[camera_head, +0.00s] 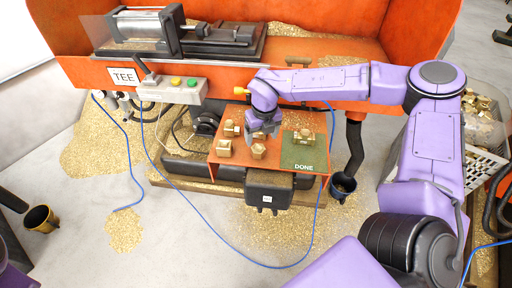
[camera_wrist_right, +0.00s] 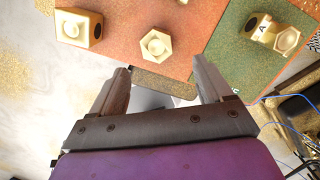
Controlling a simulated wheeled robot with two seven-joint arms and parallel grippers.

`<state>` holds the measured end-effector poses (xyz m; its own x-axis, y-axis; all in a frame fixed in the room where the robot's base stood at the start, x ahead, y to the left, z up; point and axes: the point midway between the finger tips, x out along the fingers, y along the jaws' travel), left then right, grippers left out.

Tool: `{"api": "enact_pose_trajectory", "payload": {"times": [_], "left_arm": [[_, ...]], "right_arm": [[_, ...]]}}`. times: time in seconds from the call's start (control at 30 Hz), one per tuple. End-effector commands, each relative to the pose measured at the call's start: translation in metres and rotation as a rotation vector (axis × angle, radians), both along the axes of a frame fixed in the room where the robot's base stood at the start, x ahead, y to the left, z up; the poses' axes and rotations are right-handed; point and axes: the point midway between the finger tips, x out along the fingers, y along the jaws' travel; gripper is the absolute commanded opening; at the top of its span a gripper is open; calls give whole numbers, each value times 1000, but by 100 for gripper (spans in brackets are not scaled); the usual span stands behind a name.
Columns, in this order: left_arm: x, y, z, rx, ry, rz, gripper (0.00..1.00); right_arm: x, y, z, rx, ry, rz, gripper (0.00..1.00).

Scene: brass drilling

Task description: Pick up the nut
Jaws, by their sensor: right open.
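The brass hexagonal nut (camera_head: 258,151) lies on the orange-red tray (camera_head: 225,172), left of the green mat marked DONE. In the right wrist view the nut (camera_wrist_right: 156,45), with a round hole in its middle, lies beyond and between the two fingertips, not touching them. My right gripper (camera_head: 262,136) is over the tray just behind the nut, pointing down. The right wrist view shows its fingers (camera_wrist_right: 162,82) spread apart with nothing held. The left gripper is not in view; only a bit of purple shows at the lower left corner of the head view.
Two brass fittings, one block-shaped (camera_head: 224,148) and one farther back (camera_head: 231,128), lie left of the nut. Another fitting (camera_head: 304,136) lies on the green mat (camera_head: 296,157). An orange machine with a TEE label (camera_head: 124,76) stands behind. A blue cable crosses the floor.

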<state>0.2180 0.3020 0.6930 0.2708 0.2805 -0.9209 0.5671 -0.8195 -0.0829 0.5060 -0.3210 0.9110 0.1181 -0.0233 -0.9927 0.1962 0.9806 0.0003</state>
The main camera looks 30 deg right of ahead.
Motion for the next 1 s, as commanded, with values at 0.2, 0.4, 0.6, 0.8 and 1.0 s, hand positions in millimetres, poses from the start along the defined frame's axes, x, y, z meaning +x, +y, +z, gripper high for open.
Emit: {"api": "enact_pose_trajectory", "payload": {"times": [0.2, 0.4, 0.6, 0.8, 1.0], "left_arm": [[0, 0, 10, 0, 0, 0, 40], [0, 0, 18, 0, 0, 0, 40], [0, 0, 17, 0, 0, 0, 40], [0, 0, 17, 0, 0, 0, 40], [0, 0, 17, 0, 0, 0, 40]], "right_arm": [[6, 1, -26, -1, 4, 2, 79], [13, 1, -59, -1, 2, 0, 79], [14, 1, -64, 0, -2, 1, 79], [14, 1, -64, 0, -2, 1, 33], [14, 1, -63, 0, -3, 1, 1]]}}
